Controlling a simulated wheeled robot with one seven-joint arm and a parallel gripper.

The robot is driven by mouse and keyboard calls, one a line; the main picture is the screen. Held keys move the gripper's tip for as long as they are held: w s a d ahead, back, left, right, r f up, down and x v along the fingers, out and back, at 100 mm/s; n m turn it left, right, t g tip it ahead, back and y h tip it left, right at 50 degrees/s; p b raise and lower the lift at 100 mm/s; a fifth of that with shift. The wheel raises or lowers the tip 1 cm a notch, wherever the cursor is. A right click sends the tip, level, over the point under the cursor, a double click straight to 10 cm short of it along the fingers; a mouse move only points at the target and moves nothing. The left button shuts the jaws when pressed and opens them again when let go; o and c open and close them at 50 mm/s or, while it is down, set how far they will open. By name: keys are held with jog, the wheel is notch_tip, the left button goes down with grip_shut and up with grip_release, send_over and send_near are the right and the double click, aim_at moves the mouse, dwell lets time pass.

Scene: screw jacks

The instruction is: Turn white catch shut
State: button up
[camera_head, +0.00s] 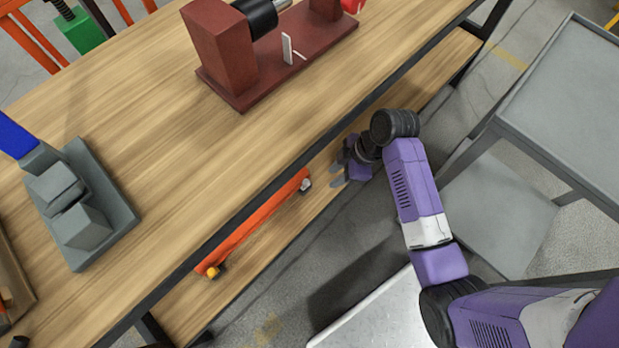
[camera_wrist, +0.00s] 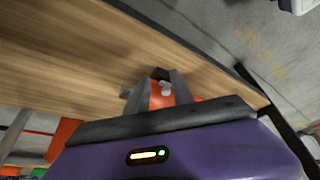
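A long orange case (camera_head: 255,225) lies on the lower shelf, under the front edge of the workbench. A small white catch (camera_head: 306,184) sits at its right end. My gripper (camera_head: 335,175) is to the right of the catch, apart from it, with its fingers spread. In the wrist view my gripper (camera_wrist: 160,78) is open, with nothing held. The orange case (camera_wrist: 182,93) and the pale catch (camera_wrist: 165,87) show between the fingers. Part of the case is hidden by my gripper there, and the catch's exact angle is too small to tell.
A yellow catch (camera_head: 212,271) is at the case's left end. The wooden bench top (camera_head: 150,130) overhangs the shelf (camera_head: 345,208). A dark red machine (camera_head: 225,60) with a white piece and a grey fixture (camera_head: 85,210) stand on top. A grey cart (camera_head: 560,90) stands right.

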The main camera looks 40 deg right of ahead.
aim_at(306, 182)
jog(key=w+a, duration=0.1)
jog(key=w+a+f+b, duration=0.1)
jog(key=a, duration=0.1)
jog(key=w+a+b, duration=0.1)
jog(key=a, duration=0.1)
jog(key=shift+w+a+f, duration=0.25)
jog(key=shift+w+f, duration=0.05)
jog(key=shift+f, duration=0.1)
jog(key=shift+w+a+f+b, duration=0.2)
jog(key=shift+a+f+b, duration=0.05)
jog(key=shift+f+b, duration=0.25)
grip_shut()
